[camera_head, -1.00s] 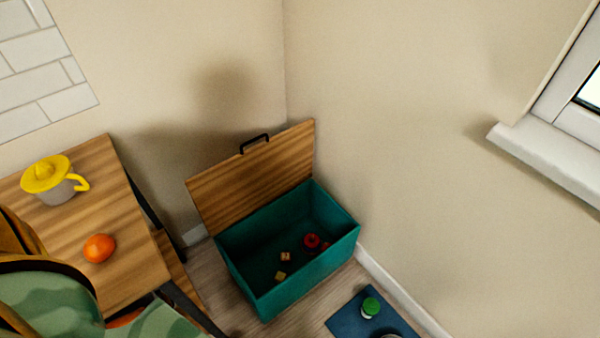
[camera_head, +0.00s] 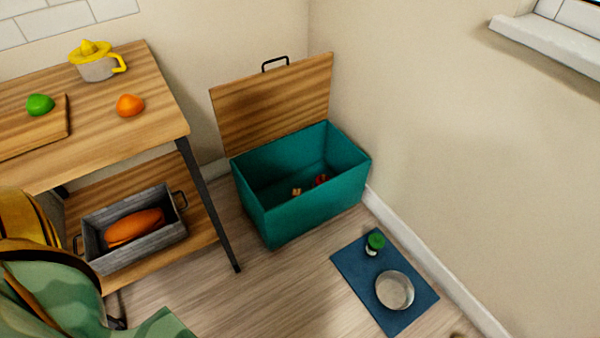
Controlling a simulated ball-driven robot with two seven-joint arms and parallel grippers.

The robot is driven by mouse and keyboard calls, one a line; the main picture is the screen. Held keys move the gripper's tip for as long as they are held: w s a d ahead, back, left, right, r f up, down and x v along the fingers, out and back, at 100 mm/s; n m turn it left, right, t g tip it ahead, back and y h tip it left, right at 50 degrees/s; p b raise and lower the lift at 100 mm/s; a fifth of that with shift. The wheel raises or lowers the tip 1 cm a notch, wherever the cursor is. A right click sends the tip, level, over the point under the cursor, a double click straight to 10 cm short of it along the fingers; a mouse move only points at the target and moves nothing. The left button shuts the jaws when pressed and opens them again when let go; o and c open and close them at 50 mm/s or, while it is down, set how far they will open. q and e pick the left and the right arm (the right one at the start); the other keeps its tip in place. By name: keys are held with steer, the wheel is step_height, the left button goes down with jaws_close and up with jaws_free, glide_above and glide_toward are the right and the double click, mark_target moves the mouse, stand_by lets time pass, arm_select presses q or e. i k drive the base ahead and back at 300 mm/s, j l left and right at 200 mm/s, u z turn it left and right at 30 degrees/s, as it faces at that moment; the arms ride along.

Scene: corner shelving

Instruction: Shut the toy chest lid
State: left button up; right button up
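The toy chest (camera_head: 312,208) is a teal box on the floor in the corner of the room. Its wooden lid (camera_head: 275,103) stands open, raised and leaning back towards the wall. A black handle (camera_head: 275,64) sits on the lid's top edge. Inside the chest lie a small wooden block (camera_head: 296,192) and a red toy (camera_head: 321,180). Neither of my grippers shows in the view.
A wooden table (camera_head: 150,142) with a lower shelf stands left of the chest, its dark leg close by. A grey crate (camera_head: 180,232) is on that shelf. A blue mat (camera_head: 350,265) with a bowl (camera_head: 395,290) and a green-capped jar (camera_head: 375,243) lies at the front right.

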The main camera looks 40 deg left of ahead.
mark_target(251, 111)
steer(key=u, duration=0.45)
steer(key=i+u, duration=0.15)
steer(key=u, duration=0.75)
steer(key=i+u, duration=0.1)
steer(key=u, duration=0.35)
